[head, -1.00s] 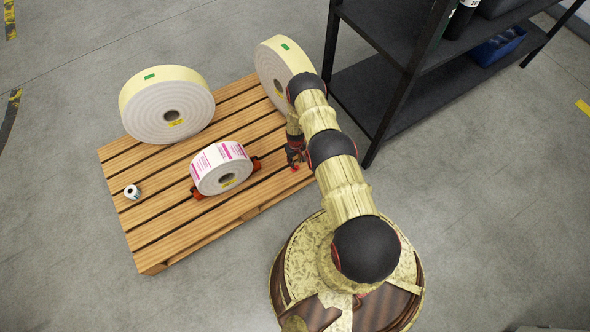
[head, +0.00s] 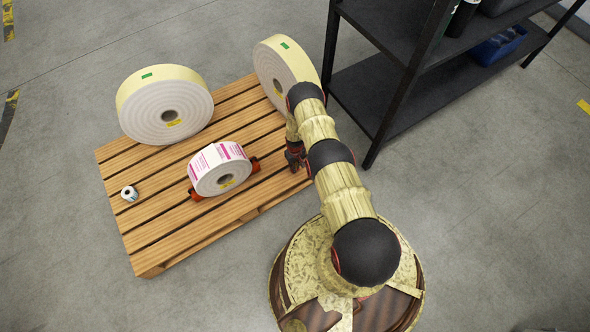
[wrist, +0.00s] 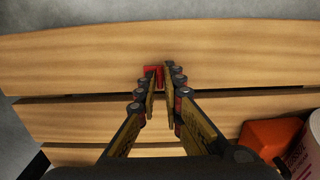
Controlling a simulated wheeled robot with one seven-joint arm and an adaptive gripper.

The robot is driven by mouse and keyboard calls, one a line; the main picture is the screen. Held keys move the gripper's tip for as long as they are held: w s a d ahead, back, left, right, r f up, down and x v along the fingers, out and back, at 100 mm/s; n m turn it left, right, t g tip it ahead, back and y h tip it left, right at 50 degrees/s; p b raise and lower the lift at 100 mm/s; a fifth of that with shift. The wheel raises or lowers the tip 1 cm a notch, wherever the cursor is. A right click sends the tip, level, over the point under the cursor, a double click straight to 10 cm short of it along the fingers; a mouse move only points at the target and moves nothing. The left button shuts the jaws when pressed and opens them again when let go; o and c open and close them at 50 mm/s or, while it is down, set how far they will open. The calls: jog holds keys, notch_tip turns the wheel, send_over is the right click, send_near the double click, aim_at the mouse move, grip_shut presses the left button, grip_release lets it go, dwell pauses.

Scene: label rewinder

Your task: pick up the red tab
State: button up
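The red tab (wrist: 153,70) is a small red piece at the pallet's front board in the wrist view. It shows at and between the fingertips of my gripper (wrist: 159,76). The left finger covers part of it. The fingers are partly closed with a narrow gap between them; I see no firm grip on the tab. In the head view my gripper (head: 295,160) is low over the pallet's right end, and I cannot make out the tab there.
The wooden pallet (head: 150,235) carries two large rolls (head: 166,106) (head: 275,65), a pink-printed label roll (head: 220,172) between orange-red supports, and a small roll (head: 129,193). A black shelf (head: 400,75) stands at right.

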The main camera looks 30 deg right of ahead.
grip_shut()
